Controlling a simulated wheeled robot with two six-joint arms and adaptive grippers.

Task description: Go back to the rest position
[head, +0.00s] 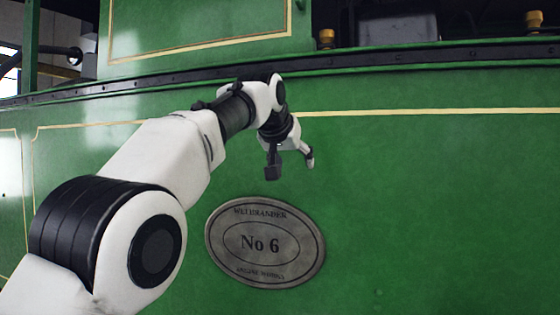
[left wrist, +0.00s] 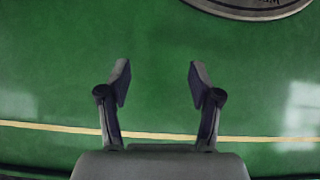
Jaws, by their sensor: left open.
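My left gripper (head: 290,168) hangs at the end of my left arm in the head view, in front of the green tram side (head: 430,210). It is above the oval plate and apart from it. In the left wrist view my left gripper (left wrist: 160,85) has its two fingers spread wide, with nothing between them. The oval metal plate (head: 265,270), marked "No 6", is fixed flat to the tram side. Part of its rim shows at the top right of the left wrist view (left wrist: 235,10). My right gripper is in neither view.
A dark rail (head: 430,57) with rivets runs along the tram above the arm. Brass fittings (head: 326,39) stand above the rail. A pale stripe (head: 430,112) crosses the green panel. The panel to the right of the plate is smooth and clear.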

